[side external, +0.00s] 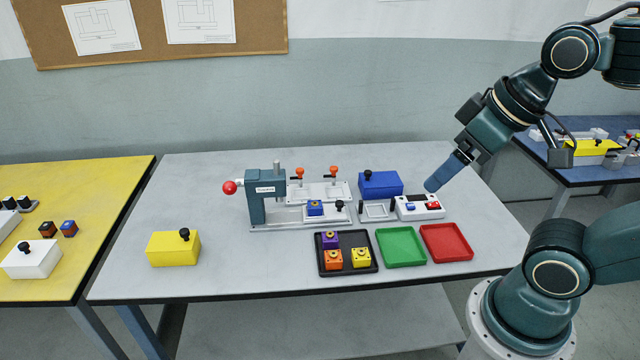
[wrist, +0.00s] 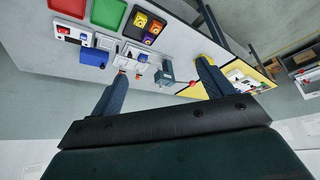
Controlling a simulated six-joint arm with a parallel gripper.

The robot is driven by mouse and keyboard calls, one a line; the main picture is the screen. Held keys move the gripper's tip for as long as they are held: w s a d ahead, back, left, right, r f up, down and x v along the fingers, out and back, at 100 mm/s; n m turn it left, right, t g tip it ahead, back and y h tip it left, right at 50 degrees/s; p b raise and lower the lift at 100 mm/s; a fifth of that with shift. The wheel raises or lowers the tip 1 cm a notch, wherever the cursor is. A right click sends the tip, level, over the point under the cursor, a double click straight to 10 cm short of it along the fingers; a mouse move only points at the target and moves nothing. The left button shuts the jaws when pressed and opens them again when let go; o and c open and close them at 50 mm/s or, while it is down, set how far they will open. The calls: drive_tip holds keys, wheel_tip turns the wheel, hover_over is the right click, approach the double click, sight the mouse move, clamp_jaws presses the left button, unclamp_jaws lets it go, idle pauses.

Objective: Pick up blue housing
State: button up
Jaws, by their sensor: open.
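The blue housing (side external: 315,208) is a small blue block with a lighter top detail. It sits in the grey fixture (side external: 262,205) near the middle of the grey table, below the raised plate with orange knobs. In the wrist view it is a small blue patch (wrist: 142,57), too small for detail. My gripper (wrist: 162,68) is open and empty, its two blue fingers wide apart. In the side view my gripper's blue finger (side external: 450,171) is high to the right of the housing, apart from it, over the table's right part.
A black tray (side external: 322,269) holds purple, orange and yellow housings. Green (side external: 401,246) and red (side external: 446,242) trays stand beside it. A blue box (side external: 380,184) and a white switch unit (side external: 418,206) are right of the fixture. A yellow box (side external: 172,249) stands left; table around it is clear.

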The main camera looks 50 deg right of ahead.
drive_tip(key=shift+w, duration=0.1)
drive_tip(key=m+g, duration=0.6)
drive_tip(key=m, duration=1.2)
hover_over(315, 203)
wheel_tip(315, 203, down, 20)
drive_tip(key=shift+f, duration=0.2)
drive_tip(key=shift+f, duration=4.3)
